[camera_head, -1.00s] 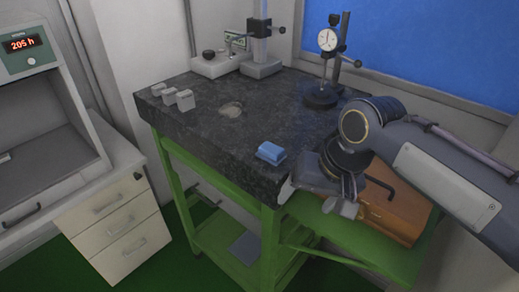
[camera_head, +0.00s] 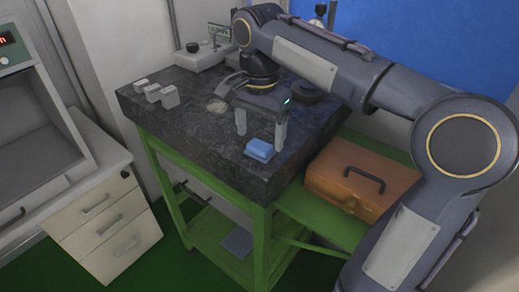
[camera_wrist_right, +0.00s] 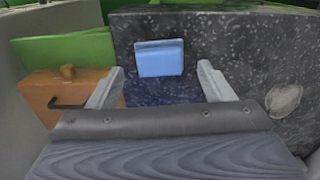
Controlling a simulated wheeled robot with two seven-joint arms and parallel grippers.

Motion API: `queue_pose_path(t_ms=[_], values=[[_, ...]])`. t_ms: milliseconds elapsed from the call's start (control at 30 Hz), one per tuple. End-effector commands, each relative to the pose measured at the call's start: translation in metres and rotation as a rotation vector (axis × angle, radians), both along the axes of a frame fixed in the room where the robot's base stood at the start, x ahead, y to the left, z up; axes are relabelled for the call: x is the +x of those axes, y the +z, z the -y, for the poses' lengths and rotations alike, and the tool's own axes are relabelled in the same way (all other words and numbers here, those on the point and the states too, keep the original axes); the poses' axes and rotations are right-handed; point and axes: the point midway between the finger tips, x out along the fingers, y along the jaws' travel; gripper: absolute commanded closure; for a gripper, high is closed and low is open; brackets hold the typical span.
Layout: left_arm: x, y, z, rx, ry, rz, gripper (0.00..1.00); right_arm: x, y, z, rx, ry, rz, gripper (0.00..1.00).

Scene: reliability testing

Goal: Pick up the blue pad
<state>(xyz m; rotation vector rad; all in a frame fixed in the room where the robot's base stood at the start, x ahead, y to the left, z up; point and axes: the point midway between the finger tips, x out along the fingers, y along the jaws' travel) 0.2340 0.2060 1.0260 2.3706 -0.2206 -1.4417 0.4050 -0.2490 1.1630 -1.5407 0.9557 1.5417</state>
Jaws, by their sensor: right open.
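The blue pad (camera_head: 260,150) lies on the dark speckled stone table top (camera_head: 205,135), close to its front right edge. It also shows in the right wrist view (camera_wrist_right: 159,58), ahead of the fingers and between their lines. My right gripper (camera_head: 261,133) is open and empty, with its two pale fingers pointing down over the table just behind the pad. The right wrist view shows both fingers (camera_wrist_right: 161,80) spread apart, with nothing between them. I cannot tell whether the fingertips touch the stone. My left gripper is not in view.
Several small grey blocks (camera_head: 154,92) stand at the table's left side. A brown case (camera_head: 350,182) with a black handle sits on the green side shelf at right. A measuring stand (camera_head: 198,57) is at the back. The front left of the stone is clear.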

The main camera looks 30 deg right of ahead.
Motion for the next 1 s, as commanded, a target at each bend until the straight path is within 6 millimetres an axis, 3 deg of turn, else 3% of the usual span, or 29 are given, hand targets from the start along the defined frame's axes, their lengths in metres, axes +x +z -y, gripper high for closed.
queue_pose_path(t_ms=[167,433,767,900,1000], values=[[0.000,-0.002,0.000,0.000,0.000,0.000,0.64,-0.001,-0.022,0.000,0.000,0.000,-0.001,0.25],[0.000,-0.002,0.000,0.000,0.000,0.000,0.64,-0.001,-0.025,0.000,0.002,0.000,0.001,0.25],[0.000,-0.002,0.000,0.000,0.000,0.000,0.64,-0.001,-0.025,-0.001,0.002,0.000,0.001,0.67],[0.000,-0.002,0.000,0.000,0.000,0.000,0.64,-0.001,-0.025,-0.001,0.002,0.000,0.001,0.68],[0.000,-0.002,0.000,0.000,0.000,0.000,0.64,-0.001,-0.024,-0.001,0.001,0.000,0.000,0.82]])
